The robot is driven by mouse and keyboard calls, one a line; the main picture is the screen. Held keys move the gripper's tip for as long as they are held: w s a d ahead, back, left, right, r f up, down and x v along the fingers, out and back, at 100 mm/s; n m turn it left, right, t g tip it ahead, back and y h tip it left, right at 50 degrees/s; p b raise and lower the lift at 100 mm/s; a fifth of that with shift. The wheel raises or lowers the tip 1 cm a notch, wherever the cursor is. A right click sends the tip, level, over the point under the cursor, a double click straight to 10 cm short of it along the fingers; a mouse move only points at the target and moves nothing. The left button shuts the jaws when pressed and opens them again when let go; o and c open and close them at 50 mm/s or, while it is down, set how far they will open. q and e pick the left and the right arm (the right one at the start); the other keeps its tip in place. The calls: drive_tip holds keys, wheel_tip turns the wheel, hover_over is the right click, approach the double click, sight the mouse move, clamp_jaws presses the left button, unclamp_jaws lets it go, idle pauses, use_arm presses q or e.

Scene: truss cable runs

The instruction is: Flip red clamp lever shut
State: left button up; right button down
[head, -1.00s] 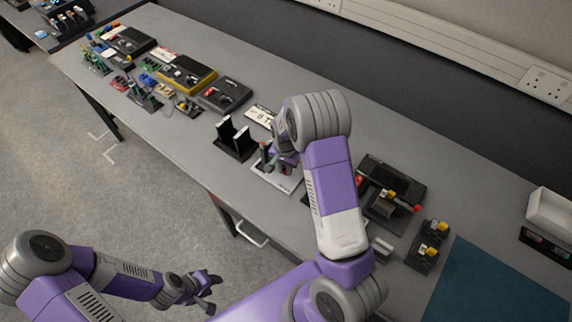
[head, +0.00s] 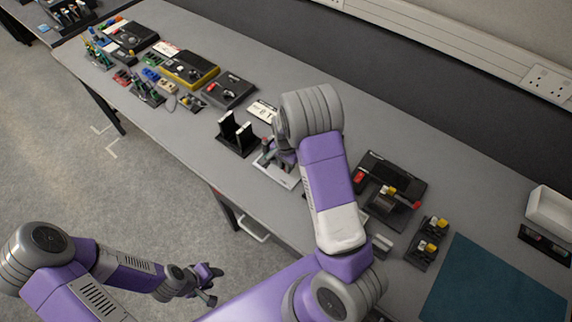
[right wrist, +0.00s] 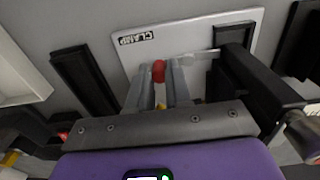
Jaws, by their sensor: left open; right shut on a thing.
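The clamp stands on a white plate marked CLAMP (right wrist: 225,35), seen upside down in the right wrist view. The red lever end (right wrist: 159,72) sits between the fingertips of my right gripper (right wrist: 160,76), which is shut on it. A pale bar and a dark block lie to the right of the fingers. In the head view the plate (head: 284,177) is partly covered by my right arm, and the lever's exact angle cannot be made out. My left gripper (head: 209,284) is open and empty, over the floor in front of the bench.
A black upright holder (head: 237,134) stands left of the plate. A black fixture with red and yellow parts (head: 403,180) is on the right, with a small block (head: 428,250) and a teal mat (head: 495,285) beyond. Several devices crowd the bench's far left.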

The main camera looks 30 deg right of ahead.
drive_tip(key=c, duration=1.3)
unclamp_jaws()
drive_tip(key=shift+c, duration=0.2)
drive_tip(key=shift+r, duration=0.15)
wheel_tip(320, 180, up, 7)
drive_tip(key=shift+r+p, duration=0.15)
drive_tip(key=shift+p, duration=0.45)
